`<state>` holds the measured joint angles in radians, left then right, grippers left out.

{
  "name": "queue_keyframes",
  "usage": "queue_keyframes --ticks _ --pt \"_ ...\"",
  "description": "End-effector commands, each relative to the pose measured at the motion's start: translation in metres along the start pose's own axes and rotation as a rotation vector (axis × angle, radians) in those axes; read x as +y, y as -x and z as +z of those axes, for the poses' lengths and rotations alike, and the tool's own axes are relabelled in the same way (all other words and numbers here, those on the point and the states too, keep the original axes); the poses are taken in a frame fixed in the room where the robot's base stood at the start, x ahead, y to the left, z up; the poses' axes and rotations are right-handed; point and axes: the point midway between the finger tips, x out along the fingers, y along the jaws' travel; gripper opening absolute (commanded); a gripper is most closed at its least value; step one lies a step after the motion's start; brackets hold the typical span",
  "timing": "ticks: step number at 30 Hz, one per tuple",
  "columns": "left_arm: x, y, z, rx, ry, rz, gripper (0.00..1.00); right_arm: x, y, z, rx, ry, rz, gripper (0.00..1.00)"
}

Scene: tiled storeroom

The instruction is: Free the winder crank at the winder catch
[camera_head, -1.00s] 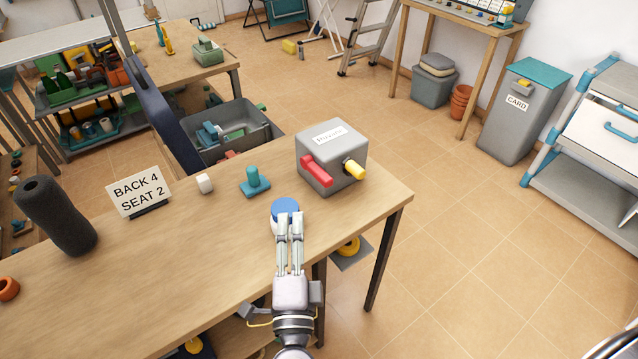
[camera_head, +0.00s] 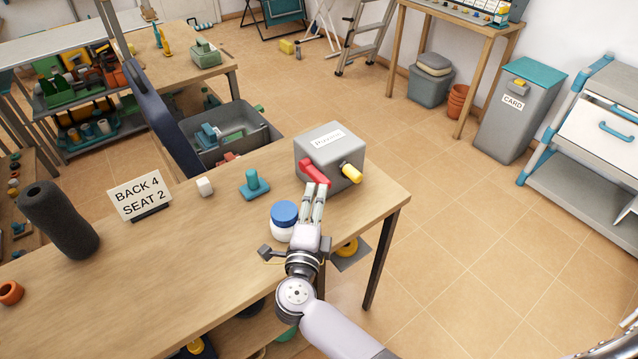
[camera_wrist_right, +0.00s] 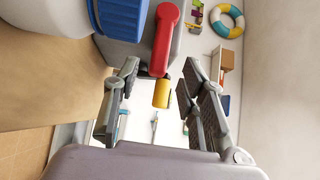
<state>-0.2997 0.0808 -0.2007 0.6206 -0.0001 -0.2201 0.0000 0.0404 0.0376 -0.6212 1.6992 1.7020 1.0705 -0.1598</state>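The winder is a grey box (camera_head: 316,146) with a blurred white label, standing near the right end of the wooden table. The winder crank is a red lever (camera_head: 311,170) on its front face; it also shows in the right wrist view (camera_wrist_right: 162,40). The winder catch appears to be the yellow knob (camera_head: 352,172) right of the crank, also in the right wrist view (camera_wrist_right: 161,93). My right gripper (camera_head: 317,190) has its fingertips at the crank's lower end; contact is unclear. Its fingers (camera_wrist_right: 159,75) are apart with nothing gripped. My left gripper is not in view.
A white jar with a blue lid (camera_head: 284,222) stands close left of my right gripper. A teal block with a peg (camera_head: 255,186), a white cube (camera_head: 205,187), a sign (camera_head: 140,196) reading BACK 4 SEAT 2 and a dark cylinder (camera_head: 58,222) stand farther left.

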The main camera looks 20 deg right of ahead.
Motion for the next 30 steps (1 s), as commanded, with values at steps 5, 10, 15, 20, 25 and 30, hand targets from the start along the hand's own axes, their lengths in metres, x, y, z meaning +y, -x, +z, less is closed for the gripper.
queue_keyframes --ticks 5,10,15,20,25,30 --pt "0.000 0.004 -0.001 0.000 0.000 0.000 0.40 -0.001 -0.031 0.000 0.000 0.002 -0.002 0.38" --pt "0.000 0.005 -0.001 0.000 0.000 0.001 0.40 0.000 -0.045 0.000 0.000 0.000 0.001 0.38" --pt "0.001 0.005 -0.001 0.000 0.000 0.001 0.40 0.000 -0.049 0.000 0.000 -0.001 0.001 0.38" --pt "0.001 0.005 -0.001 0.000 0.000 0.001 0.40 0.000 -0.049 0.000 -0.001 -0.001 0.001 0.38" --pt "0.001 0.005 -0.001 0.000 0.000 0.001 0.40 0.000 -0.049 0.000 -0.001 -0.001 0.001 0.28" --pt "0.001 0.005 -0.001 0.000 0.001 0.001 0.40 0.000 -0.049 0.000 -0.001 -0.001 0.001 0.16"
